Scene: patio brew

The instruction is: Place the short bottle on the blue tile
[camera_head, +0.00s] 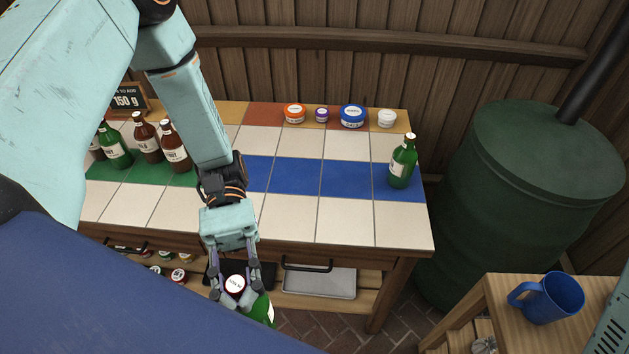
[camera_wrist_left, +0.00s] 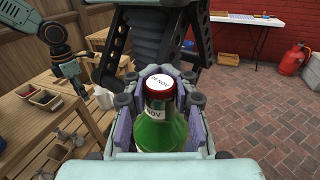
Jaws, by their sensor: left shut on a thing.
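My left gripper (camera_head: 236,280) is shut on a short green bottle (camera_head: 263,308) with a red-rimmed white cap, held in front of the table's front edge. In the left wrist view the bottle (camera_wrist_left: 160,135) sits between the finger pads, cap facing the camera. Its lower part is hidden in the head view. The blue tiles (camera_head: 292,176) form a band across the tiled table top. Another green bottle (camera_head: 401,166) stands upright on the blue tile at the right end.
Green and brown bottles (camera_head: 145,140) stand on green tiles at the left. Jars (camera_head: 352,115) line the back edge. A blue mug (camera_head: 548,298) is on a side table, beside a green barrel (camera_head: 520,190). The middle blue tiles look bare.

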